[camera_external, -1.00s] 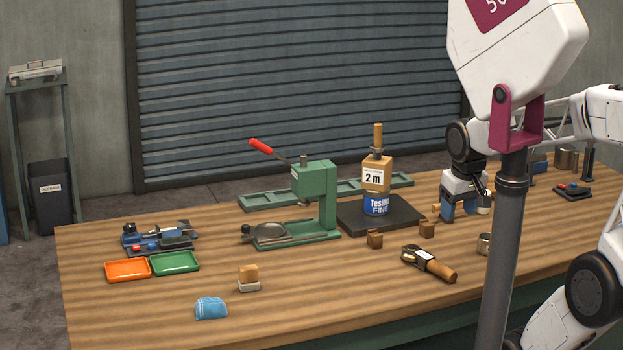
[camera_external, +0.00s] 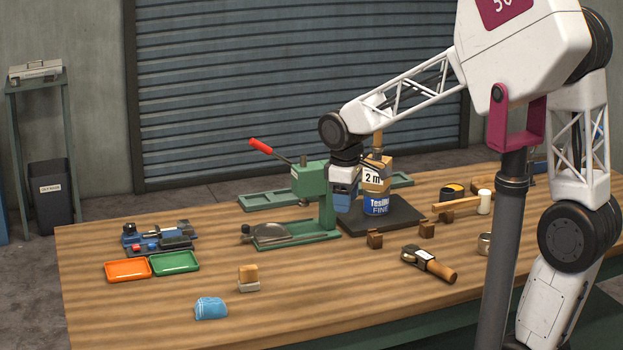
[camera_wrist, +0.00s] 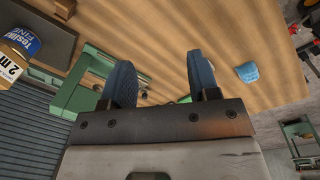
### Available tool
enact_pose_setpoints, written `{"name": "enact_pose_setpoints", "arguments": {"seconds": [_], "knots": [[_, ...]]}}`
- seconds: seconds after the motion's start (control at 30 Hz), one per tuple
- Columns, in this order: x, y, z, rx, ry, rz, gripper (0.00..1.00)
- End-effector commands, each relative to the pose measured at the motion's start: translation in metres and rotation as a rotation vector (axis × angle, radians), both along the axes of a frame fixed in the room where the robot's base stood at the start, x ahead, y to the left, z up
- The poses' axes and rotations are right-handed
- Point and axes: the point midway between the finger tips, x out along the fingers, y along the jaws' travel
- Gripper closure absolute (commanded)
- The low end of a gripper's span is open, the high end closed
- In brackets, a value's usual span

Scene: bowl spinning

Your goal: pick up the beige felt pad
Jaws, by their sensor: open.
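A small tan block on a pale base (camera_external: 248,274), which looks like the beige felt pad, stands near the front of the table, right of a blue cloth (camera_external: 210,308). I cannot make the pad out in the wrist view; my right finger may hide it. My gripper (camera_external: 344,200) hangs well above the table beside the green press, to the right of and behind the pad. In the wrist view its two blue fingers (camera_wrist: 160,62) stand apart with nothing between them. The blue cloth also shows right of the fingers in the wrist view (camera_wrist: 247,72).
The green press (camera_external: 312,185) with a red handle and the stacked blue tin (camera_external: 377,204) stand close by my gripper. An orange tray (camera_external: 128,269) and a green tray (camera_external: 175,262) lie at the left. A wood-handled tool (camera_external: 430,263) lies at the right. The table around the pad is clear.

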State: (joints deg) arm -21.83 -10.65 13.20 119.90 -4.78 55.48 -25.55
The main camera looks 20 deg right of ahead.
Motion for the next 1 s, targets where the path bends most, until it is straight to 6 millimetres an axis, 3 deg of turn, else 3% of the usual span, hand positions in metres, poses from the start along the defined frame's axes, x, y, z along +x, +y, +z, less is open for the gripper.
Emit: {"name": "enact_pose_setpoints", "arguments": {"seconds": [0.3, 0.7, 0.83, 1.0], "knots": [[0.042, 0.092, -0.039, -0.046, 0.056, 0.254, 0.45], [0.069, 0.205, -0.098, -0.099, 0.114, 0.547, 0.45], [0.071, 0.226, -0.111, -0.108, 0.125, 0.601, 0.45], [0.072, 0.236, -0.117, -0.113, 0.131, 0.628, 0.45]]}}
